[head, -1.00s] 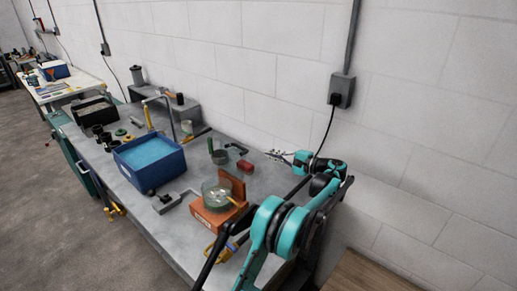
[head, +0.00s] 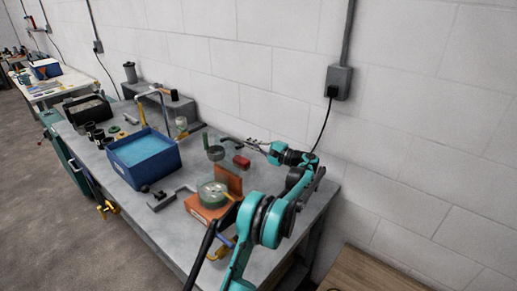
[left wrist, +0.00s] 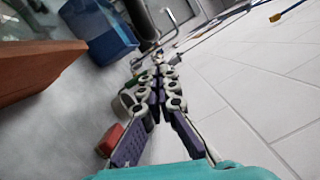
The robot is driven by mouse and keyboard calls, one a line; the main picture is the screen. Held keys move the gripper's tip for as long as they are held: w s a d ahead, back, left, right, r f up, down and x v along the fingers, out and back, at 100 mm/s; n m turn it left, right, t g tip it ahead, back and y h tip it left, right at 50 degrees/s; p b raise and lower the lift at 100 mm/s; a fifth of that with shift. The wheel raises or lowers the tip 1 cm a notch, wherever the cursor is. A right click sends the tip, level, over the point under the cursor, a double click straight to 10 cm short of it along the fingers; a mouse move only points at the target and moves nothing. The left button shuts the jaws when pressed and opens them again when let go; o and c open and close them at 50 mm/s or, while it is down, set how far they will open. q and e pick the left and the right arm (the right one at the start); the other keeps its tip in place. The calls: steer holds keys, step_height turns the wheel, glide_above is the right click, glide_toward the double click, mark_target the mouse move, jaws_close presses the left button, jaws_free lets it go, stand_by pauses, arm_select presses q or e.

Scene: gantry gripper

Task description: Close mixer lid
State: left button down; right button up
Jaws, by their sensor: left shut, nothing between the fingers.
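The mixer is an orange-brown base (head: 203,213) with a round glass bowl (head: 211,192) on top, at the near part of the grey bench. An upright orange-brown panel, seemingly the open lid (head: 229,179), stands on its wall side. My left gripper (head: 248,144) is between the panel and the wall, apart from the panel. In the left wrist view its fingers (left wrist: 158,65) are together and empty, and a brown slab (left wrist: 35,68), seemingly the lid, fills the left side. My right gripper is not visible.
A blue bin (head: 124,171) stands left of the mixer. A small red block (head: 241,161) and a green-handled dark cup (head: 215,153) lie behind the mixer; the red block is close beside my fingers in the left wrist view (left wrist: 110,140). The white wall borders the bench.

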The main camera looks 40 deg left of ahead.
mark_target(225, 146)
arm_select(q)
steer(key=shift+s+r, duration=0.25)
steer(key=shift+s, duration=0.35)
steer(key=shift+s+r, duration=0.2)
steer(key=shift+s, duration=0.35)
steer(key=shift+s+a+r+n+h+p, duration=0.15)
steer(key=shift+s+r+n+h+p, duration=0.15)
steer(key=shift+s+r+n+p, duration=0.65)
steer(key=s+n, duration=0.2)
steer(key=s+r+n+h+p, duration=0.1)
steer(key=s+n, duration=0.2)
steer(key=s+n+p, duration=0.1)
steer(key=s+n, duration=0.1)
steer(key=s, duration=0.1)
steer(key=shift+a+r+n+h, duration=0.25)
steer(key=shift+a+r+h, duration=0.05)
steer(key=shift+r, duration=0.05)
steer(key=s+f+n+t+h+b, duration=0.1)
steer(key=s+f+n+t+b, duration=0.1)
steer(key=s+f+n, duration=0.4)
steer(key=shift+s+a+n+t, duration=0.4)
steer(key=shift+s+n, duration=0.4)
steer(key=shift+s, duration=1.05)
